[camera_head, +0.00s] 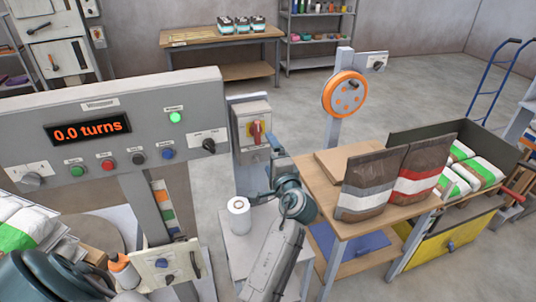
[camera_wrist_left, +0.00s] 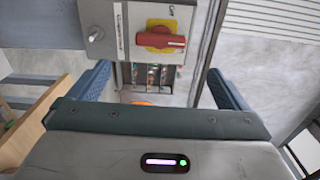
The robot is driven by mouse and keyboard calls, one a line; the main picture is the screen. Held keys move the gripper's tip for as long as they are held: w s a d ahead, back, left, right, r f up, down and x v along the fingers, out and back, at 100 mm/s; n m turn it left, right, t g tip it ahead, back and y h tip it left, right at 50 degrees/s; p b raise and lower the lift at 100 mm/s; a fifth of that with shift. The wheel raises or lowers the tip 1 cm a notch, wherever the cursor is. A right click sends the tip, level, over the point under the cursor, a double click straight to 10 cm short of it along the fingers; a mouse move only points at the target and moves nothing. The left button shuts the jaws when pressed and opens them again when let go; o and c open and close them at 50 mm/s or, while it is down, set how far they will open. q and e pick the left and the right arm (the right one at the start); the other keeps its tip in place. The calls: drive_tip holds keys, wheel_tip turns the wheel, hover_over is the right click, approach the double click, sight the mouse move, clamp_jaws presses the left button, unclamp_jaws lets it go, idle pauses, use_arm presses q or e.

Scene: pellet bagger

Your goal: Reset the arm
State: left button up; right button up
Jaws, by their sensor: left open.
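A grey switch box (camera_head: 251,128) stands on a post right of the control panel, with a red rotary handle (camera_head: 257,131) on a yellow plate. The handle looks upright in the head view. In the left wrist view the red handle (camera_wrist_left: 160,41) is near the top, beyond the fingers. My left gripper (camera_head: 271,150) is just right of the box. Its two blue-grey fingers (camera_wrist_left: 163,88) are wide apart with nothing between them, and it seems clear of the handle. My right gripper is not in view.
The control panel (camera_head: 110,95) reads 0.0 turns, with a green lamp lit. A white roll (camera_head: 239,216) stands on a small stand beside my forearm. A wooden table (camera_head: 320,190) with two filled bags is close on the right. Open floor lies behind.

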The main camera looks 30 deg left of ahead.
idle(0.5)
use_arm(q)
drive_tip(key=s+f+n+g+h, duration=0.45)
drive_tip(key=s+f+h, duration=0.25)
drive_tip(key=s+f, duration=1)
drive_tip(key=s+d+f+n+g+h, duration=0.1)
drive_tip(key=s+d+f+g+h, duration=0.15)
drive_tip(key=s, duration=0.65)
drive_tip(key=s+d+f+n+g+h, duration=0.1)
drive_tip(key=s+d+n+h, duration=0.2)
drive_tip(key=s, duration=0.7)
wheel_tip(320, 180, down, 30)
drive_tip(key=w+a+f+g, duration=0.1)
drive_tip(key=a, duration=0.1)
drive_tip(key=s+a+f+g+b, duration=0.1)
drive_tip(key=s+f, duration=1.7)
drive_tip(key=f, duration=0.2)
drive_tip(key=shift+s+g+b, duration=0.3)
drive_tip(key=shift+s+b, duration=0.1)
